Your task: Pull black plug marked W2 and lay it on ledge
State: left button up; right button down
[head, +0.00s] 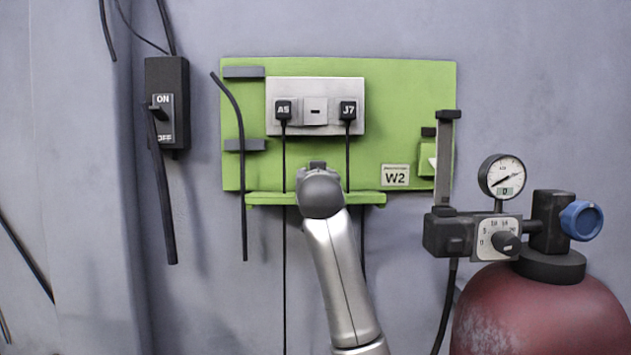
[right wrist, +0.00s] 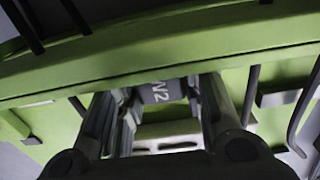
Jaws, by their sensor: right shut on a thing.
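The black plug marked W2 (right wrist: 163,91) is between the two fingers of my right gripper (right wrist: 160,100), which is shut on it. In the head view my right gripper (head: 318,168) is in front of the green panel, below the socket plate (head: 315,88) and at the middle of the narrow green ledge (head: 265,198). Its wrist hides the plug there. I cannot tell whether the plug touches the ledge. The middle socket (head: 315,111) is bare, between plug A5 (head: 283,110) and plug J7 (head: 348,111). My left gripper is not in view.
A black ON/OFF switch box (head: 167,103) is on the wall at left. A W2 label (head: 396,177) is on the panel. A gauge (head: 502,177) and red cylinder (head: 540,315) stand at right. Cables hang below A5 and J7, near my arm.

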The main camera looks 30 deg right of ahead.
jog(key=c, duration=0.9)
grip_release()
jog(key=shift+o, duration=0.5)
jog(key=o, duration=0.7)
jog(key=shift+s+a, duration=0.1)
jog(key=shift+r+b+v, duration=0.15)
jog(key=shift+b+v, duration=0.7)
jog(key=shift+v, duration=1.9)
jog(key=shift+r+b+v, duration=0.2)
jog(key=shift+b+v, duration=0.6)
jog(key=shift+v, duration=1.9)
